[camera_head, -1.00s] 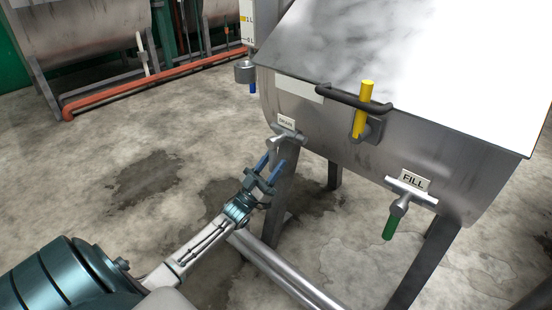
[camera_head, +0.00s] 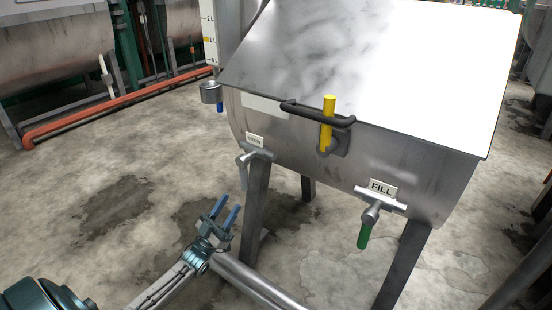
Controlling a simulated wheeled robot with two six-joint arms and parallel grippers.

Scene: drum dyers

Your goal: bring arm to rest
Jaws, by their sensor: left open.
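My left gripper (camera_head: 226,212) is at the lower left of the head view. Its two blue fingers stand apart with nothing between them. It is in front of and below the drain valve (camera_head: 254,153), clear of it in the picture. The valve sits under a small drain label on the steel drum (camera_head: 410,168). My right gripper is not in view.
The drum's lid (camera_head: 375,60) is shut, with a black handle (camera_head: 317,113) and a yellow lever (camera_head: 327,122). A green-handled fill valve (camera_head: 364,234) hangs at the right. Drum legs (camera_head: 255,205) stand close behind my gripper. Concrete floor (camera_head: 120,180) is open at the left.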

